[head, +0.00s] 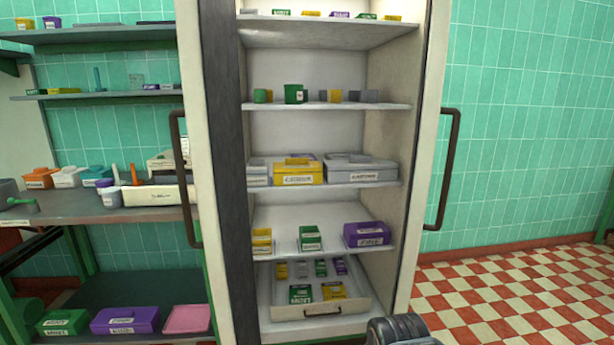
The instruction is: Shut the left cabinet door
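The tall white cabinet stands open in the middle of the head view, and its shelves (325,108) are in plain sight. The left cabinet door (203,110) stands open, swung out towards me and seen nearly edge-on. Its dark bar handle (184,180) sticks out on its left side. The right door (428,130) also stands open, with its dark handle (442,170) on its right side. A dark ribbed part at the bottom edge, right of centre, looks like part of my arm. No gripper fingers show.
The shelves hold mugs, boxes and tins; a low drawer (322,310) with small packets sits at the bottom. Left of the cabinet are a cluttered workbench (75,206) and wall shelves (70,97). The checkered floor (520,295) on the right is clear.

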